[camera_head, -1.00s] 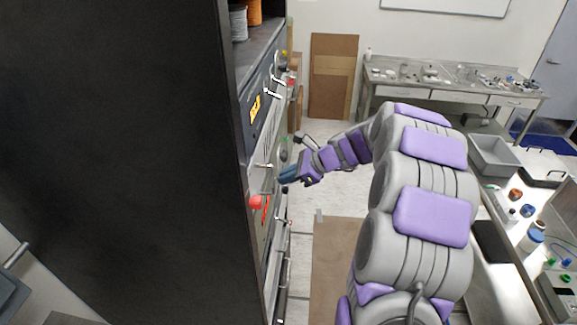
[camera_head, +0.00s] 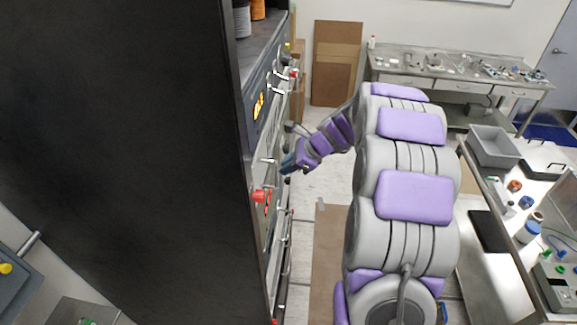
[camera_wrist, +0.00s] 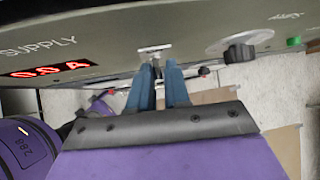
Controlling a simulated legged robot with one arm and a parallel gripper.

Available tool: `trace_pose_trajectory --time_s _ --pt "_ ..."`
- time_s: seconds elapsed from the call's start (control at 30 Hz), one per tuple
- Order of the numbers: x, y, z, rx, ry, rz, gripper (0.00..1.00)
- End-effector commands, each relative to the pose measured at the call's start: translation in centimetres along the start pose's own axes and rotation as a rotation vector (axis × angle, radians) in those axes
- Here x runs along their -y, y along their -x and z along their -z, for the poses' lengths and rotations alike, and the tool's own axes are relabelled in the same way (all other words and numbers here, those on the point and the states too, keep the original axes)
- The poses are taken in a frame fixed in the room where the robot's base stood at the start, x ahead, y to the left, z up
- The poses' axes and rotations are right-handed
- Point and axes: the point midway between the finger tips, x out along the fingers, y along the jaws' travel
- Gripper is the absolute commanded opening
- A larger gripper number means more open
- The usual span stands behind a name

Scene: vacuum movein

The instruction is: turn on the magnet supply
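The magnet supply (camera_wrist: 105,40) is a grey panel with the word SUPPLY and a red display (camera_wrist: 48,69) reading 0.0 A in the wrist view. A small silver switch-like piece (camera_wrist: 153,48) sticks out of its face. A black knob (camera_wrist: 240,53) on a pale round dial and a green piece (camera_wrist: 294,41) are to its right. My gripper (camera_wrist: 160,66) has two blue fingers with a narrow gap between them, nothing visible held. Its tips are just below the silver piece; contact cannot be told. In the head view my gripper (camera_head: 287,163) is beside the rack front.
A tall black rack (camera_head: 120,140) fills the left, with a red button (camera_head: 260,197) and handles on its front. A bench with a grey tray (camera_head: 492,147) stands at right. A metal table (camera_head: 450,62) is at the back. Floor between is mostly clear.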

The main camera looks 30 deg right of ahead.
Motion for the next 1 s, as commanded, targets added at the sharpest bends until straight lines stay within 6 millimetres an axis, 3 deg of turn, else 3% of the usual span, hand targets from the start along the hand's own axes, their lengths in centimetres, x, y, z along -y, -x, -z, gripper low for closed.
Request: trace_pose_trajectory --time_s 0.2,0.57,0.67,1.0 --pt "-0.1 0.0 0.1 0.000 0.000 -0.003 0.36" --pt "-0.2 0.8 0.1 0.001 -0.001 -0.003 0.36" --pt "-0.1 2.2 0.2 -0.001 0.000 -0.001 0.36" --pt "0.1 9.7 0.3 -0.001 0.000 0.003 0.36"
